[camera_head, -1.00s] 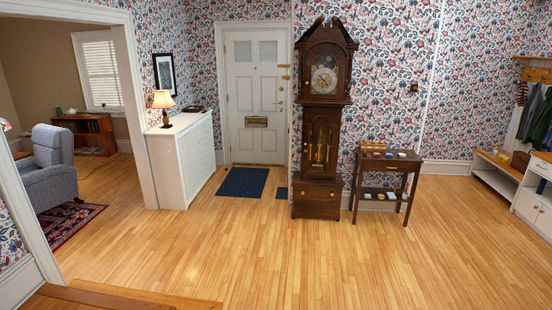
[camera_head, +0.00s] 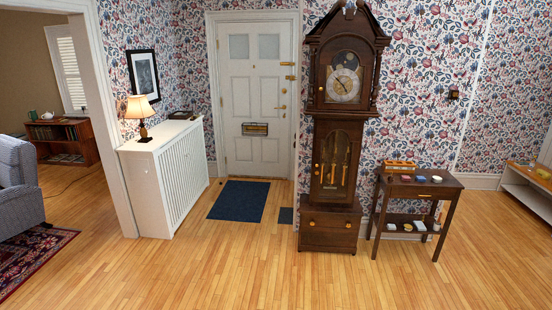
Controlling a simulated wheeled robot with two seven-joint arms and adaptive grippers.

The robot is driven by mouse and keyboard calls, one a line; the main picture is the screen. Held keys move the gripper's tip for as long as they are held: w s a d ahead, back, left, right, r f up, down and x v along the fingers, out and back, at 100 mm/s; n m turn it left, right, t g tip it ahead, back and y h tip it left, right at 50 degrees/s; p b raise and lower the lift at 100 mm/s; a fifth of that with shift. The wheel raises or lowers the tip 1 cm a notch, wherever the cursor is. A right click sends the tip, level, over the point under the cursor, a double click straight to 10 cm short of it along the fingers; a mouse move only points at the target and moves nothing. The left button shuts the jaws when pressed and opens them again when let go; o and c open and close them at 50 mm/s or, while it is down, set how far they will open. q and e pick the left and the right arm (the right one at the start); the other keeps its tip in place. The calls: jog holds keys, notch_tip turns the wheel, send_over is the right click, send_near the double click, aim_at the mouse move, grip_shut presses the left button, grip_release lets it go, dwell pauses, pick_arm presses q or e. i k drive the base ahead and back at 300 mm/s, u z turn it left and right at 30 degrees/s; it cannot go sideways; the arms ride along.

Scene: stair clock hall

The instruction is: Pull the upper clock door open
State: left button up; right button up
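A tall dark wooden clock (camera_head: 334,130) stands upright against the papered wall, right of the white front door. Its upper clock door (camera_head: 342,78) is a glazed panel in front of the round dial and looks shut. Below it, the trunk door (camera_head: 333,165) shows weights or a pendulum behind glass, with a small brass knob at its left edge. Neither of my grippers is in the head view.
A small dark side table (camera_head: 447,184) with boxes and small items stands just right of the clock. A white radiator cover (camera_head: 152,150) with a lit lamp (camera_head: 140,112) stands at left. A blue mat (camera_head: 239,200) lies before the white door (camera_head: 253,95). The wooden floor in front is clear.

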aim_at(358, 47)
jog(key=i, duration=3.65)
jog(key=z, duration=0.35)
